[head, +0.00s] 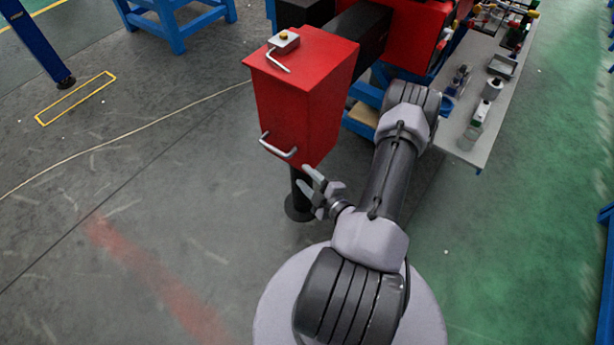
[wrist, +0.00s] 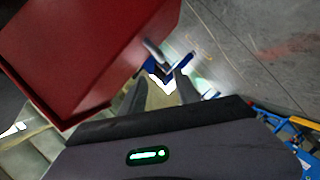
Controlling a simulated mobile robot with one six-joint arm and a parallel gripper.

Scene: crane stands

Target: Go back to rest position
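My gripper (head: 312,187) is in the lower middle of the head view, beside the lower right of a red box (head: 303,100). Its fingers are spread apart with nothing visible between them. The arm bends up and back down from my base. In the wrist view the fingers (wrist: 165,88) point away from the camera, and the red box (wrist: 90,50) fills the upper left. A metal handle (head: 278,148) on the box's front face is up and left of the fingers in the head view; I cannot tell whether they touch it.
A grey bench (head: 468,135) with tools is at the upper right. Grey floor on the left and green floor (head: 520,230) on the right are open.

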